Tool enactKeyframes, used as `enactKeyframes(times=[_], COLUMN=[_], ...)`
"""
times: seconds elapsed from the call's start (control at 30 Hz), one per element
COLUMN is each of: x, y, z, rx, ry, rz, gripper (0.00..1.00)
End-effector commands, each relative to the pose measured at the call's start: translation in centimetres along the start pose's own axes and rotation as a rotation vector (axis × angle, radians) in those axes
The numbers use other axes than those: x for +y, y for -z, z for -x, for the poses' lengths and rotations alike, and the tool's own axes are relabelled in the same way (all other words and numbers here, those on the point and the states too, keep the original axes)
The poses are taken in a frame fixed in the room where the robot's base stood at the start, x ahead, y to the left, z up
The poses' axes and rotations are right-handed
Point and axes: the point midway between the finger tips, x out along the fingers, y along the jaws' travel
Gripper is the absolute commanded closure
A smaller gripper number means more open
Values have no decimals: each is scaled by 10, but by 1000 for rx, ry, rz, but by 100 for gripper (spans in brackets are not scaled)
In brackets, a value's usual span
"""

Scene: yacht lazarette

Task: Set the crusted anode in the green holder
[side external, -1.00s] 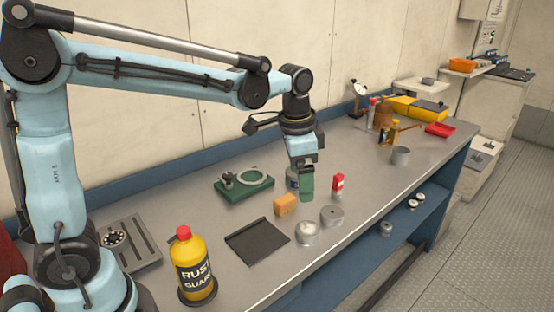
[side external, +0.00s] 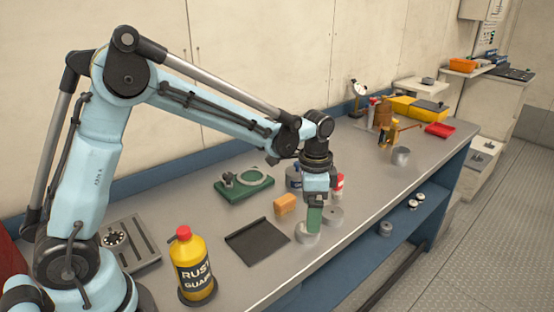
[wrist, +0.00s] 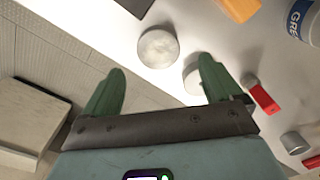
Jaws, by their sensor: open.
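The crusted anode looks to be the pale, rough-topped grey disc (side external: 306,238) near the bench's front edge; it also shows in the wrist view (wrist: 157,48). A smoother grey disc with a centre hole (side external: 333,215) sits just behind it, partly hidden by a finger in the wrist view (wrist: 193,80). The green holder (side external: 232,195), with a pale ring and a clamp on top, lies further back on the bench. My gripper (side external: 314,226) points down above the rough disc; in the wrist view its green fingers (wrist: 161,63) are apart and empty.
An orange block (side external: 286,204), a dark mat (side external: 257,240) and a yellow Rust Guard bottle (side external: 194,268) stand left of my gripper. A blue-grey can (side external: 293,177) and a red-topped item (side external: 338,183) are close behind. Bench between mat and holder is clear.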

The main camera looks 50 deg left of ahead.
Motion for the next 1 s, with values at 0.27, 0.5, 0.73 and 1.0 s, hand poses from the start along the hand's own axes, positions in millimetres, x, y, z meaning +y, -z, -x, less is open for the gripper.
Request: enactKeyframes(times=[0.27, 0.5, 0.73, 1.0], x=[2, 2, 2, 2], y=[-5, -5, -5, -5], z=[-32, -50, -51, -50], rx=[0, 0, 0, 0], ry=[0, 0, 0, 0], rz=[0, 0, 0, 0], gripper=[8, 8, 12, 54])
